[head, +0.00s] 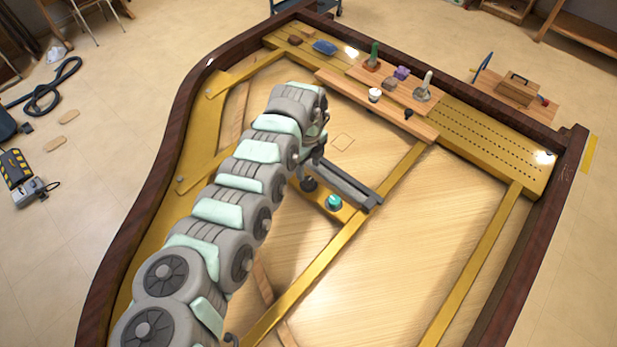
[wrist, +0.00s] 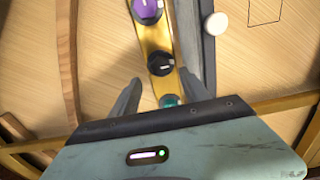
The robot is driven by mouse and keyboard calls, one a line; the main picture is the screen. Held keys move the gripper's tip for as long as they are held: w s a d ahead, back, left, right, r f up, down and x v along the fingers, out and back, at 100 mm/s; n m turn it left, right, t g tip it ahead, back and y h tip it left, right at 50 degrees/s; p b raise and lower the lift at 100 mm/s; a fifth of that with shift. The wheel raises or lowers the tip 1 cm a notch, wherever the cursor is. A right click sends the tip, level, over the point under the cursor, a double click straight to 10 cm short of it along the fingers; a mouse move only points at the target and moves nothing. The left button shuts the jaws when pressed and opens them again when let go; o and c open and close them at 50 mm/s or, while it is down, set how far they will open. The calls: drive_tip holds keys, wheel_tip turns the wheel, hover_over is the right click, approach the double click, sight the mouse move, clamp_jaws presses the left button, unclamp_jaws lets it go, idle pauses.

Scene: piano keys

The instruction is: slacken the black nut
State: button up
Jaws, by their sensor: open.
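The black nut (wrist: 161,63) is a dark round knob with a pale mark on top, on a gold strip (wrist: 153,35). It shows in the head view (head: 308,185) just below my gripper's end. My gripper (wrist: 161,77) is open and empty. In the wrist view its two fingers reach up at the left and right, with the black nut between and slightly beyond their tips. I cannot tell the height gap. A purple nut (wrist: 147,10) is farther up the strip. A teal nut (wrist: 170,100) is on the near side, partly hidden by my gripper; it also shows in the head view (head: 334,203).
A dark grey bar (head: 350,184) runs close to the right of the strip. A white round knob (wrist: 215,24) is near it. Gold beams (head: 395,185) cross the piano frame. Small items stand on a wooden board (head: 400,95) at the back.

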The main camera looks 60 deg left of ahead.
sight(308, 180)
wheel_tip(308, 180, down, 6)
drive_tip(key=shift+f+b, duration=0.25)
drive_tip(key=shift+b, duration=0.05)
clamp_jaws()
idle(0.6)
